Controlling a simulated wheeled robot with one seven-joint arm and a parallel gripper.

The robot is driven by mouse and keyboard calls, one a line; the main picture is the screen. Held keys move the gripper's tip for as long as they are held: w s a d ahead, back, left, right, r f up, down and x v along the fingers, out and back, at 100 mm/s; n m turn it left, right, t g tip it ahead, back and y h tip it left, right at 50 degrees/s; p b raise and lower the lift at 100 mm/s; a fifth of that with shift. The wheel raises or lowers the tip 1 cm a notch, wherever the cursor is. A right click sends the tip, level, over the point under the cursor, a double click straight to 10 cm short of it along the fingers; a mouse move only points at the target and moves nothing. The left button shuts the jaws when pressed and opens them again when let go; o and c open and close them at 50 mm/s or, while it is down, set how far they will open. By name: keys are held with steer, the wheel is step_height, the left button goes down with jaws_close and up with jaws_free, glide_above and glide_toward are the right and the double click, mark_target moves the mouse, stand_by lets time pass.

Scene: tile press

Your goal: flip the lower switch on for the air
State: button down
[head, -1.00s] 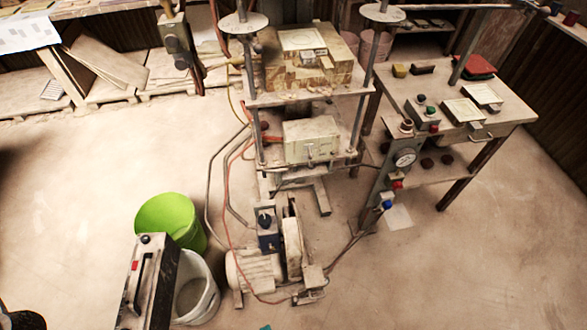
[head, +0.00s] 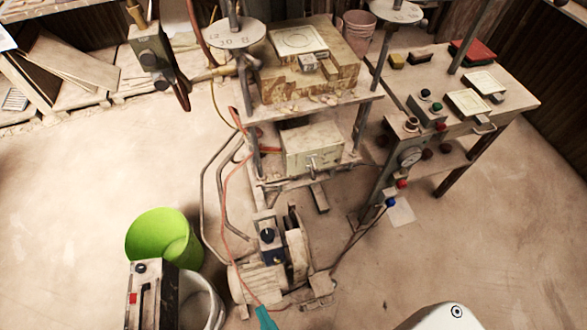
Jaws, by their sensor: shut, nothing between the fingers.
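A small grey switch box (head: 266,226) stands upright by the motor at the foot of the press. It carries an upper dark knob (head: 267,235) and a lower dark knob (head: 278,257). The labels and settings of the knobs are too small to read. My gripper (head: 261,309) shows only as narrow teal fingertips at the bottom edge, shut and empty. In the picture it lies below the switch box, apart from it, over the motor's base. The rest of the gripper is out of frame.
The motor (head: 255,276) and a red hose (head: 224,205) are close to the box. A green bucket (head: 150,232) and a white bucket (head: 207,298) stand left. A gauge (head: 410,156) and blue knob (head: 391,202) are right.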

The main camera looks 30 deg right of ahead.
steer(key=w+d+f+n+g+h, duration=0.2)
steer(key=w+d+f+n+g, duration=0.15)
steer(key=w+f, duration=0.5)
steer(key=w+d+f+n+g+h, duration=0.25)
steer(key=w+f+n, duration=0.25)
steer(key=w+f, duration=0.35)
steer(key=w+d+r+g+h, duration=0.1)
steer(key=w+d+r+h, duration=0.1)
steer(key=w+d+h, duration=0.4)
steer(key=w+d+r+m+g+h, duration=0.1)
steer(key=w+d+r+g+h, duration=0.3)
steer(key=r, duration=0.6)
steer(key=shift+w+d+r+g+h, duration=0.3)
steer(key=shift+w+d, duration=0.25)
steer(key=shift+d, duration=0.6)
steer(key=shift+f, duration=0.1)
